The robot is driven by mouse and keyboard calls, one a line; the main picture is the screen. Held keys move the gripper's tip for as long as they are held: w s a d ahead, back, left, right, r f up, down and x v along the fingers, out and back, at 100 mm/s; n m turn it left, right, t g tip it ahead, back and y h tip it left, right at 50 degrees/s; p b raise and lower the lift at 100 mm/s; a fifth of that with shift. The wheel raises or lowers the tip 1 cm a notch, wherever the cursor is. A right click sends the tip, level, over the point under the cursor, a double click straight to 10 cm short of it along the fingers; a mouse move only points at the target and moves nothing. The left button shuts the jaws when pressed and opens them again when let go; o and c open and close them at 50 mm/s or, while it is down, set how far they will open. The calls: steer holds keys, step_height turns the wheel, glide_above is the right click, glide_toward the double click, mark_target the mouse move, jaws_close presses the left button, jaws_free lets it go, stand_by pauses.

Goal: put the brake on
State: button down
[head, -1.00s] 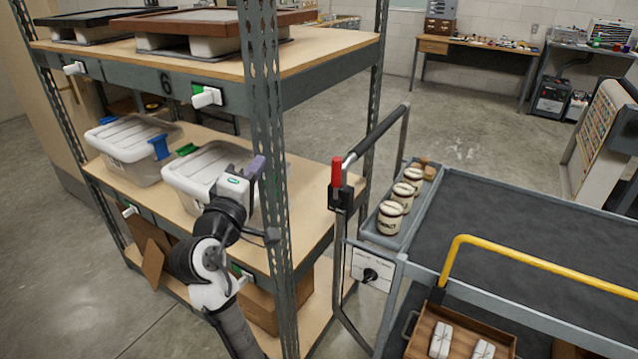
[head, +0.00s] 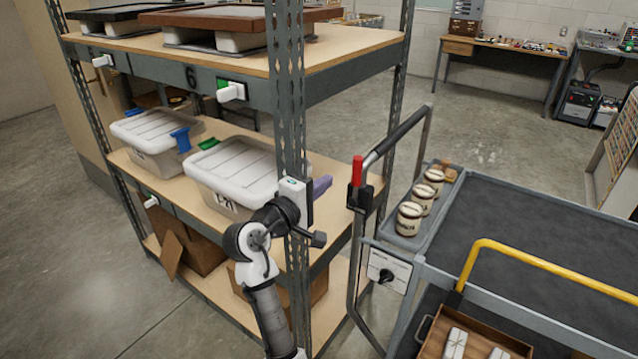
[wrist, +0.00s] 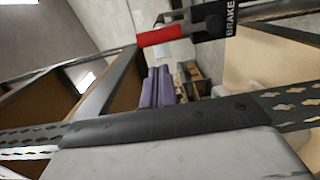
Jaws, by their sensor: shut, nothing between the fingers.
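The brake lever with its red grip (head: 357,170) stands upright on a black bracket (head: 359,198) on the cart's push handle (head: 400,130). In the wrist view the red grip (wrist: 160,35) lies at the upper middle, beside a black block lettered BRAKE (wrist: 231,18). My gripper (head: 322,187) has purple fingers pointing right, just past the shelf's front post and left of the brake bracket, with a gap between. In the wrist view my gripper's fingers (wrist: 157,88) are together and empty, apart from the red grip.
The shelf's perforated post (head: 287,120) stands right beside my gripper. Lidded tubs (head: 240,172) sit on the middle shelf. The cart (head: 540,230) carries several lidded jars (head: 409,218), a yellow rail (head: 560,275) and a wooden tray (head: 435,337). Open floor lies behind the cart.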

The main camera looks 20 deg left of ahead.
mark_target(357, 171)
steer(key=p+x, duration=0.1)
steer(key=x, duration=0.5)
steer(key=shift+w, duration=0.2)
steer(key=shift+d, duration=0.1)
steer(key=shift+s+d+r+m, duration=0.1)
steer(key=shift+d+m, duration=0.1)
steer(key=shift+m, duration=0.2)
steer(key=shift+d, duration=0.1)
steer(key=shift+s+d+m+b, duration=0.15)
steer(key=shift+d+m+b, duration=0.25)
steer(key=shift+d+m, duration=0.2)
steer(key=shift+s+d+m+b, duration=0.15)
steer(key=shift+d+m+b, duration=0.3)
steer(key=shift+m, duration=0.25)
steer(key=d+m, duration=0.1)
steer(key=d+m+b, duration=0.1)
steer(key=shift+s+d+f+m+b, duration=0.1)
steer(key=shift+s+f+m+b, duration=0.1)
steer(key=shift+s+m+b, duration=0.15)
steer(key=d+m, duration=0.1)
steer(key=d+f+m+b, duration=0.1)
steer(key=d+m+b, duration=0.1)
steer(key=m, duration=0.1)
steer(key=shift+s+d+f, duration=0.1)
steer(key=shift+s+f, duration=0.15)
steer(key=shift+s, duration=0.1)
